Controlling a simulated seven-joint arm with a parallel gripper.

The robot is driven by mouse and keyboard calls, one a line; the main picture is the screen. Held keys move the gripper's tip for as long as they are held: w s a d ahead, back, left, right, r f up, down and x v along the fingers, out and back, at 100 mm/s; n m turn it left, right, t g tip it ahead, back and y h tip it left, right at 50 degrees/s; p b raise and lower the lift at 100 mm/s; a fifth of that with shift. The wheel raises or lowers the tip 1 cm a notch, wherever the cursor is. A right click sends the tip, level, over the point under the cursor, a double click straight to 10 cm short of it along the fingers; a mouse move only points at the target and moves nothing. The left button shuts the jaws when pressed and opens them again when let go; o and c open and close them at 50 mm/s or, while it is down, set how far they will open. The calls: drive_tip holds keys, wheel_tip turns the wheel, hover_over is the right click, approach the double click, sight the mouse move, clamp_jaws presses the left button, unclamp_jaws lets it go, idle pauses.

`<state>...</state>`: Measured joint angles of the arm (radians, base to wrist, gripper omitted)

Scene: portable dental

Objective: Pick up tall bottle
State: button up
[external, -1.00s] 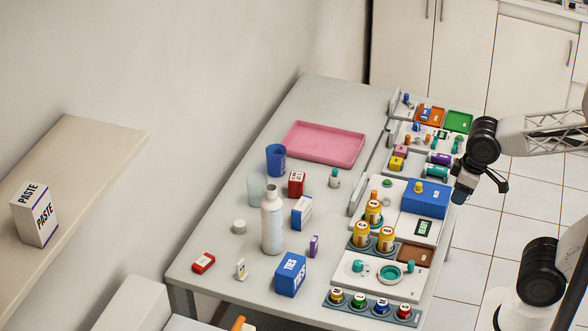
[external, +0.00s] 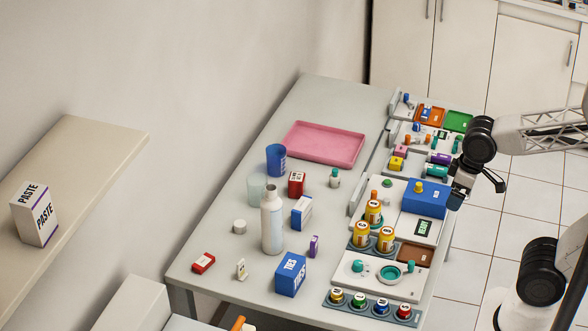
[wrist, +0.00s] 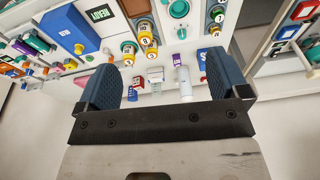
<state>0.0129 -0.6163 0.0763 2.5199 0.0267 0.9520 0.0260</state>
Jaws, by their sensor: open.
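In the wrist view a white bottle (wrist: 185,86), which looks like the same one, shows beyond and between the fingers. My gripper (external: 472,190) is at the right edge of the table, beside the blue box and well apart from the bottle. In the wrist view my gripper (wrist: 165,82) has its two fingers wide apart with nothing held between them.
A blue tissue box (external: 290,274), a white-blue box (external: 302,212), a clear cup (external: 257,189) and a red box (external: 296,184) stand near the bottle. Yellow-banded jars (external: 386,239) and a blue box (external: 425,198) lie between it and my gripper. A pink tray (external: 325,143) is behind.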

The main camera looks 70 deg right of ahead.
drive_tip(key=w+a+f+m+g+y, duration=0.1)
drive_tip(key=w+a+f+m+y, duration=0.15)
drive_tip(key=w, duration=0.35)
drive_tip(key=w+a+f+m+g+y, duration=0.1)
drive_tip(key=w+a+m+g+y, duration=0.1)
drive_tip(key=w+a+m+y, duration=0.3)
drive_tip(key=m+t+y, duration=0.7)
drive_tip(key=m+t, duration=0.4)
drive_tip(key=m, duration=0.6)
approach(271, 214)
wheel_tip(271, 214, down, 3)
drive_tip(key=w+d, duration=0.1)
drive_tip(key=w, duration=0.1)
drive_tip(key=shift+w+r, duration=0.2)
drive_tip(key=shift+x, duration=1.3)
drive_tip(key=shift+x, duration=2.6)
